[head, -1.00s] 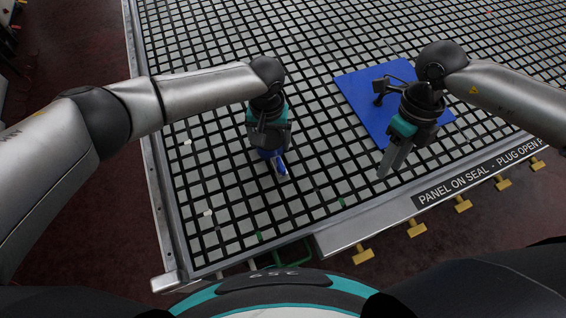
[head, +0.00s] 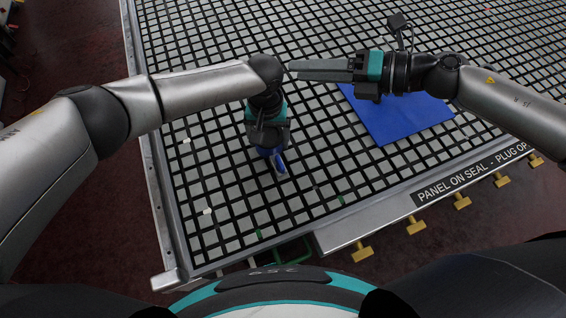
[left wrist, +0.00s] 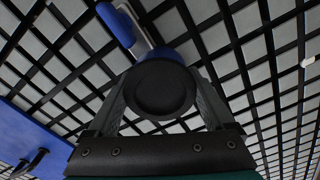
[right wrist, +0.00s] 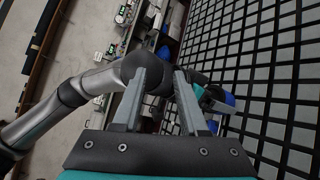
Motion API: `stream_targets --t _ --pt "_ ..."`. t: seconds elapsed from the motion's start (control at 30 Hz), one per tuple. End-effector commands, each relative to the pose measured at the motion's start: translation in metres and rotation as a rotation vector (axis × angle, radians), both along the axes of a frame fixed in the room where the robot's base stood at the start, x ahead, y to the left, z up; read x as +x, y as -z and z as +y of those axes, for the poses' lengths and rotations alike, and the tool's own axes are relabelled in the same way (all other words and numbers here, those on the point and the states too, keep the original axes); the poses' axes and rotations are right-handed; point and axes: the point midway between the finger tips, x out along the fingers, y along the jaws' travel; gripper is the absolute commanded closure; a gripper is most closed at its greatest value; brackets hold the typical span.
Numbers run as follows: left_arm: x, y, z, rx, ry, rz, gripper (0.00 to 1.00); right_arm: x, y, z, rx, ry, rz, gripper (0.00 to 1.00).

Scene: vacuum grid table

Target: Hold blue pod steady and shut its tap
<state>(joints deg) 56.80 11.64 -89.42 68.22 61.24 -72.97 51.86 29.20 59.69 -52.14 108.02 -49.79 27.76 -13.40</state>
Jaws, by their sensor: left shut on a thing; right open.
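My left gripper (head: 266,144) points down at the grid table and is shut on the blue pod (head: 265,152). In the left wrist view, the pod's round black top (left wrist: 160,88) sits between the fingers, with its blue body (left wrist: 168,54) partly hidden behind. The blue tap handle (head: 280,162) sticks out beside the pod; it also shows in the left wrist view (left wrist: 117,24). My right gripper (head: 291,70) is open and empty, fingers pointing left, farther back than the left gripper. In the right wrist view, a blue part (right wrist: 228,100) shows beyond the right finger.
A flat blue panel (head: 405,118) lies on the grid table (head: 220,195), right of the pod and partly under my right arm. Yellow handles (head: 415,226) line the table's front edge below a lettered strip (head: 470,176). The grid around the pod is mostly clear.

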Motion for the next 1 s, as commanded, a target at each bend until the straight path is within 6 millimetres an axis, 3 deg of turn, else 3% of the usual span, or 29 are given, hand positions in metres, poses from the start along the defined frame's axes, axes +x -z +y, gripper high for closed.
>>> stream_targets --t 0.23,0.47,0.77,1.0 --pt "0.0 -0.001 0.0 -0.001 0.0 -0.001 0.91 0.045 -0.035 0.005 0.133 0.272 -0.163 0.57" --pt "0.0 -0.001 0.0 -0.001 0.0 -0.001 0.91 0.074 -0.041 -0.009 0.124 0.54 -0.226 0.57" --pt "0.0 -0.001 0.0 -0.001 0.0 -0.001 0.91 0.082 -0.009 -0.033 -0.067 0.818 -0.165 0.57" --pt "0.0 -0.001 0.0 -0.001 0.0 -0.001 0.91 0.057 0.037 -0.043 -0.334 0.9 -0.024 0.57"
